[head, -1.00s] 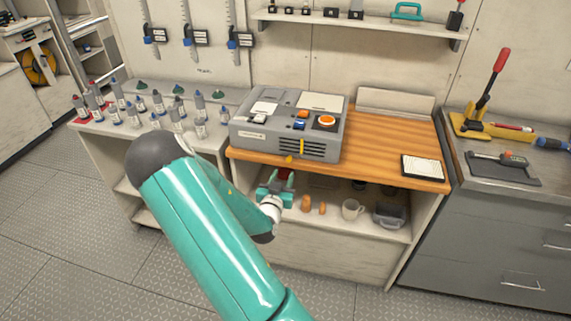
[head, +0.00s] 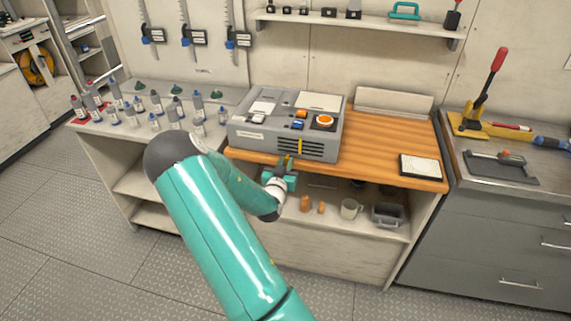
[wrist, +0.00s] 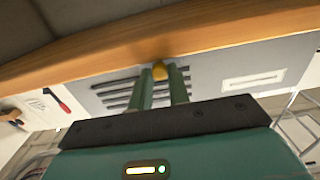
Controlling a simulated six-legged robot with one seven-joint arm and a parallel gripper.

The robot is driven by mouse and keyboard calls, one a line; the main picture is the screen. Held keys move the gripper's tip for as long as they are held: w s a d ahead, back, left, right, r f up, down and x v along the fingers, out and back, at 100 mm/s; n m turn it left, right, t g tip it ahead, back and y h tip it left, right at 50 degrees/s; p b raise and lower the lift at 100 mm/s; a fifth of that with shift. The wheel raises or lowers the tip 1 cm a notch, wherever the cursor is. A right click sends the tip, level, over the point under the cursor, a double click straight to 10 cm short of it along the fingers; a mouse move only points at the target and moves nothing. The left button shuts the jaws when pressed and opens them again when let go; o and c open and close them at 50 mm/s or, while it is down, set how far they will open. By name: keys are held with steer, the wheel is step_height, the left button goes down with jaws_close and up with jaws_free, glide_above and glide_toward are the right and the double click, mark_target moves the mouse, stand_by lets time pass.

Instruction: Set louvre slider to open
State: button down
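A grey box (head: 268,136) with dark louvre slots (head: 318,150) in its front stands on a wooden bench top. An upright yellow strip (head: 300,146) shows on the louvre. A small yellow knob (wrist: 159,71), which looks like the slider's, shows low on the front by the bench edge. My gripper (head: 286,163) is at the box's lower front. In the wrist view its two green fingers (wrist: 162,76) are apart and point at the knob, which shows between their tips. I cannot tell whether they touch it.
The wooden bench top (head: 386,148) has its front edge close to my gripper. A shelf below holds a mug (head: 350,208) and a grey container (head: 387,215). Several bottles (head: 153,108) stand on the left bench. The wood right of the box is mostly clear.

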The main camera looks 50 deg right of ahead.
steer(key=s+d, duration=0.1)
steer(key=s, duration=0.1)
steer(key=s+d, duration=0.1)
steer(key=s, duration=0.2)
steer(key=s+d, duration=0.1)
steer(key=s, duration=0.2)
steer(key=shift+s+d, duration=0.25)
steer(key=shift+d, duration=0.05)
steer(key=c, duration=1.3)
jaws_free()
steer(key=shift+c, duration=0.2)
steer(key=shift+a, duration=0.1)
steer(key=v, duration=1.3)
steer(key=shift+s+a, duration=0.2)
steer(key=shift+a, duration=0.05)
